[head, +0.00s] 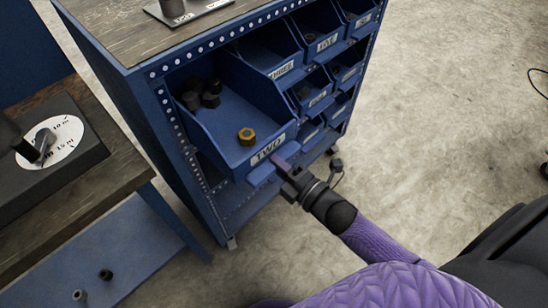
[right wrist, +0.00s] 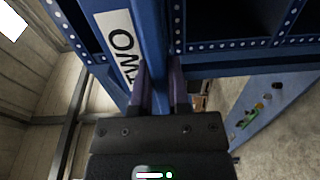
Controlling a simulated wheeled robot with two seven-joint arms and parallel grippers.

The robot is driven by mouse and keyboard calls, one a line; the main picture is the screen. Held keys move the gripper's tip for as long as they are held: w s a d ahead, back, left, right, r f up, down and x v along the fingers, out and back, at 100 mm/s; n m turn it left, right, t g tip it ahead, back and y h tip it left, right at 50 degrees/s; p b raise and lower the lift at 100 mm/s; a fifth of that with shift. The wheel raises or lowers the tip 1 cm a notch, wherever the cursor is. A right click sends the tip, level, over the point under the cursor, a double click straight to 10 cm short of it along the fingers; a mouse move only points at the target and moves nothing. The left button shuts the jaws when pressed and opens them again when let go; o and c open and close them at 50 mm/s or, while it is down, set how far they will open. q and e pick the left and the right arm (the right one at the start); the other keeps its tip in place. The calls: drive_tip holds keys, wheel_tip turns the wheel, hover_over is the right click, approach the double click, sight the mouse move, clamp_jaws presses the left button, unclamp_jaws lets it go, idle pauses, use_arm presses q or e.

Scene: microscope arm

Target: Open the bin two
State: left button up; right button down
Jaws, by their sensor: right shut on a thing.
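The blue bin labelled TWO (head: 228,122) is pulled part of the way out of the blue cabinet in the head view. It holds several black pieces at the back and a brass-coloured nut (head: 246,136) near its front. My right gripper (head: 286,172) is at the bin's front, shut on the lip below the label. In the right wrist view, the right gripper's fingers (right wrist: 160,95) straddle a blue edge beside the TWO label (right wrist: 122,52). My left gripper is not in view.
Other blue bins (head: 268,60) sit in the cabinet to the right. A wooden bench with a dark device (head: 60,150) stands at the left. Small dark parts (head: 105,275) lie on a blue shelf at the lower left. Concrete floor lies open in front.

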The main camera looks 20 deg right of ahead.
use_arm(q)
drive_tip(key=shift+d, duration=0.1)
use_arm(e)
drive_tip(key=c, duration=0.7)
unclamp_jaws()
drive_tip(key=shift+o, duration=0.5)
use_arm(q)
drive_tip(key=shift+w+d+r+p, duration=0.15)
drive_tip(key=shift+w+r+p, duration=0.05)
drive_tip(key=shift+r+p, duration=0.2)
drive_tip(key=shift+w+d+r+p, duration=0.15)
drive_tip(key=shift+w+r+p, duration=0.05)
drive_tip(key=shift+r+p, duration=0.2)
use_arm(e)
drive_tip(key=v, duration=1)
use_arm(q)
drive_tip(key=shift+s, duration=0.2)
